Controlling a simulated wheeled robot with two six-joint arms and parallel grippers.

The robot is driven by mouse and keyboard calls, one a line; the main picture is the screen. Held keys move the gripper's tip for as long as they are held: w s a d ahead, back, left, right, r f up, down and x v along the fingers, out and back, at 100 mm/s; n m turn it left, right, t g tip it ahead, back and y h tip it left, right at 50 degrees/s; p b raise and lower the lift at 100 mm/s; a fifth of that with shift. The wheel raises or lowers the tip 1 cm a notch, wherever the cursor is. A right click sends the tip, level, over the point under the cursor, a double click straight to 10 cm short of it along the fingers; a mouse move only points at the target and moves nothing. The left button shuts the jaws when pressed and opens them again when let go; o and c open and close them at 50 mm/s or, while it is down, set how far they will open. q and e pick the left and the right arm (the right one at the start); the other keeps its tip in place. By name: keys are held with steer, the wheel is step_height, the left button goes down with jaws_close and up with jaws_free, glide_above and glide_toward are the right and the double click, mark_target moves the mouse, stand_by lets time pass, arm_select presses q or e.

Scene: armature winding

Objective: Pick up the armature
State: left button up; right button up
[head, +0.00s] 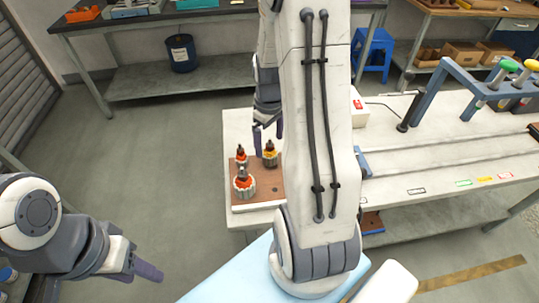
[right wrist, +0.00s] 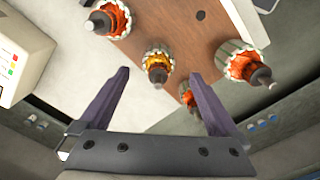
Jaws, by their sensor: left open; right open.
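Several armatures with copper-orange windings and dark shafts stand on a brown board (head: 262,190) at the left end of the white workbench. The head view shows an orange one at the front (head: 243,183), one behind it (head: 241,158) and a yellow-wound armature (head: 270,155). My right gripper (head: 267,136) is open above the board, close to the yellow-wound armature. In the right wrist view that armature (right wrist: 157,65) appears between the open fingertips (right wrist: 160,75), not gripped. My left gripper (head: 147,270) is empty, over the floor at lower left.
My right arm hides part of the bench in the head view. A white box with a red button (head: 358,108) stands behind the arm. A blue frame with coloured-handled tools (head: 470,90) stands at the right. Floor at left is clear.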

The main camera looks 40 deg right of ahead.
mark_target(270, 154)
steer(key=shift+d+f+p, duration=0.15)
steer(key=shift+f+p, duration=0.15)
steer(key=shift+f, duration=2.8)
jaws_close()
